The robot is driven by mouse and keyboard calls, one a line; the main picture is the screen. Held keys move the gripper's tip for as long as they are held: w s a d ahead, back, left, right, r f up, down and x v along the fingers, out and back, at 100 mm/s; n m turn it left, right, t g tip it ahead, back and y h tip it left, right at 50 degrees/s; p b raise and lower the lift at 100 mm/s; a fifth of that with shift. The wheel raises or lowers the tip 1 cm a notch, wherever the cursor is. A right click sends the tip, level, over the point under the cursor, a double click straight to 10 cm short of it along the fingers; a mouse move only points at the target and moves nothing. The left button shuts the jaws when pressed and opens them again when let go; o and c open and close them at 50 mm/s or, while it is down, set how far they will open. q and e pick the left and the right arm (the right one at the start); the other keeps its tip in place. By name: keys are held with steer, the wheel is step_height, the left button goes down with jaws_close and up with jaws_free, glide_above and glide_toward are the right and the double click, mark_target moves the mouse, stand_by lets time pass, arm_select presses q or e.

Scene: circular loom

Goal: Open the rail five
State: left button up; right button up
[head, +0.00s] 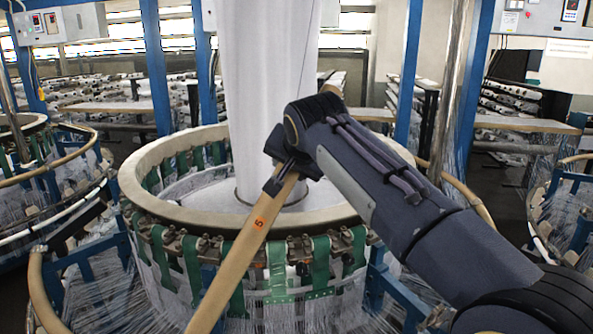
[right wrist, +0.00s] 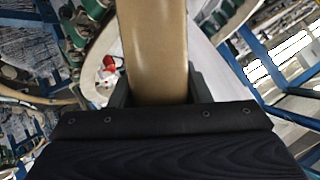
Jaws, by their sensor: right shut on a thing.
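Rail five (head: 243,254) is a tan, flat-faced bar with an orange "5" on it. In the head view it slants from the bottom centre up to my right gripper, in front of the circular loom (head: 150,203). My right gripper (head: 283,178) is shut on the rail's upper end, above the loom's ring and close to the white central column (head: 262,80). In the right wrist view the rail (right wrist: 155,50) runs up from between the fingers (right wrist: 157,88). The rail's lower end is out of view. My left gripper is not in view.
Blue posts (head: 157,65) stand behind the loom on both sides. Other tan rails curve around at the lower left (head: 42,290) and far right (head: 533,215). Green straps and fine threads hang around the loom's rim. Control boxes (head: 45,25) are at the upper corners.

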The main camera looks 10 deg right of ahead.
steer(key=shift+f, duration=0.2)
steer(key=o, duration=1.4)
steer(key=shift+r, duration=0.15)
steer(key=shift+s+r, duration=0.15)
steer(key=shift+s, duration=0.05)
steer(key=b+v, duration=0.1)
steer(key=v, duration=0.6)
steer(key=shift+b, duration=0.4)
